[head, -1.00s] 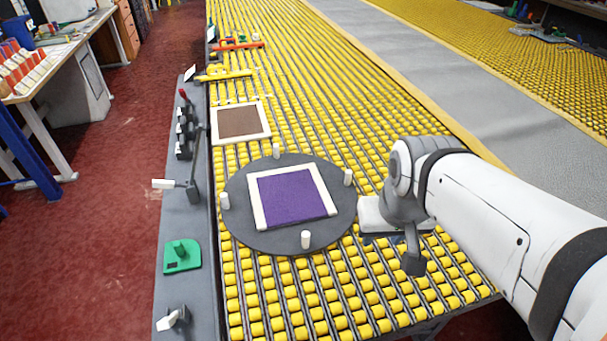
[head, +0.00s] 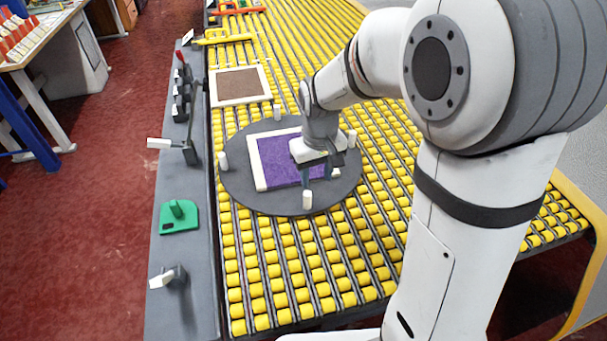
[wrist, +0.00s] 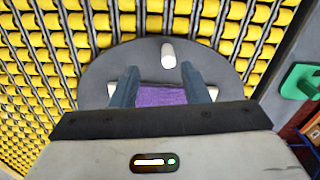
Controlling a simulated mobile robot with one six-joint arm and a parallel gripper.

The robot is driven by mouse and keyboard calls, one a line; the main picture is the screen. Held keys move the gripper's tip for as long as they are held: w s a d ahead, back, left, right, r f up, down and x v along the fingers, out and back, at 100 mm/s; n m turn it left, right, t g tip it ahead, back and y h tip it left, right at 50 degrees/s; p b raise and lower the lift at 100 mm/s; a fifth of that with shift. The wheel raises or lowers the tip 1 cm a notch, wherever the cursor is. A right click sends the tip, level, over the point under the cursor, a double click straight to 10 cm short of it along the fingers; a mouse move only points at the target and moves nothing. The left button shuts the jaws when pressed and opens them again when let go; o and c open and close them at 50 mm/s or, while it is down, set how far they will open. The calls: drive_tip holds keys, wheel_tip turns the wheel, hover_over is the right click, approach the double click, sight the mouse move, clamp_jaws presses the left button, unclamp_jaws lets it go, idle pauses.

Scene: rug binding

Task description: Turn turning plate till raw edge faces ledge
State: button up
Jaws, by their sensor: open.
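The turning plate (head: 240,187) is a dark grey disc lying on the rollers, with several upright white pegs near its rim. A purple rug piece (head: 275,165) lies on it. Cream binding shows on the rug's left and far sides; its near side is raw purple and faces the front, and its right side is partly hidden by my gripper. The ledge (head: 183,240) is the grey strip along the left. My gripper (head: 316,176) is open and points down over the plate's near right part. In the wrist view, the front peg (wrist: 168,55) appears between my fingers (wrist: 160,88), seemingly untouched.
A brown rug piece (head: 239,84) in a cream frame lies behind the plate. The ledge carries a green block (head: 179,217), a white-tipped lever (head: 172,145) and a small clamp (head: 170,278). Rollers in front of the plate are clear.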

sight(308, 194)
drive_tip(key=shift+n, duration=0.3)
drive_tip(key=f, duration=0.1)
drive_tip(key=w+a+f, duration=0.1)
drive_tip(key=a+f, duration=0.1)
drive_tip(key=shift+w+f, duration=0.3)
wheel_tip(308, 194, down, 7)
drive_tip(key=shift+f, duration=0.2)
drive_tip(key=shift+c, duration=0.3)
clamp_jaws()
